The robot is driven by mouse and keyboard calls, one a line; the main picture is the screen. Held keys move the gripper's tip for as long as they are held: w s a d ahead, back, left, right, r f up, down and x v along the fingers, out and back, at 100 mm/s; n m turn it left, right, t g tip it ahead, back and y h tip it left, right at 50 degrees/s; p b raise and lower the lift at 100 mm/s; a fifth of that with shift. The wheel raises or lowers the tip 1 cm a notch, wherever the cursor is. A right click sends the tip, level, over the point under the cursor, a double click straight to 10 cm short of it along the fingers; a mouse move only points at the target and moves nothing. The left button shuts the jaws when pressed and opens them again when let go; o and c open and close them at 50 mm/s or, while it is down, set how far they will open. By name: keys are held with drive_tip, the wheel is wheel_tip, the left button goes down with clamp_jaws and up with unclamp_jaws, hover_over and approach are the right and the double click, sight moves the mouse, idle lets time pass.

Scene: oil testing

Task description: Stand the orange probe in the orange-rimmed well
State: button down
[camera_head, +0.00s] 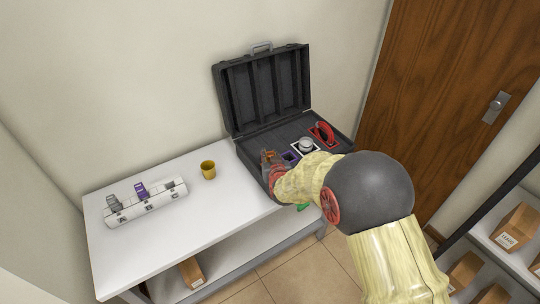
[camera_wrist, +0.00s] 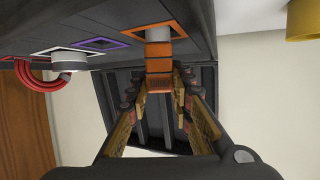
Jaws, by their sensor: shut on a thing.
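The orange probe (camera_wrist: 159,76) is between the fingers of my gripper (camera_wrist: 160,88), which is shut on it. Its grey end (camera_wrist: 158,36) lines up with the orange-rimmed well (camera_wrist: 137,32) in the black case and seems to be at or inside the rim; how deep it sits is hidden. The probe looks about square to the case floor in the wrist view. In the head view, my gripper (camera_head: 268,162) is at the case's front left, and the arm covers part of the wells.
The open black case (camera_head: 262,92) stands on the white table (camera_head: 225,195). Beside the orange well are a purple-rimmed well (camera_wrist: 98,43), a white-rimmed one with a grey-white piece (camera_head: 305,145), and a red coiled cable (camera_head: 324,132). A yellow cup (camera_head: 208,170) and a white rack (camera_head: 148,205) stand left.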

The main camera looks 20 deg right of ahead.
drive_tip(key=shift+f+b, duration=0.3)
drive_tip(key=shift+f, duration=0.1)
drive_tip(key=c, duration=1.9)
unclamp_jaws()
drive_tip(key=shift+s, duration=0.1)
drive_tip(key=shift+s+r+p, duration=0.35)
drive_tip(key=shift+s+p, duration=0.05)
drive_tip(key=shift+s, duration=0.1)
drive_tip(key=shift+p+v, duration=2)
drive_tip(key=shift+v, duration=2.85)
drive_tip(key=shift+f, duration=0.1)
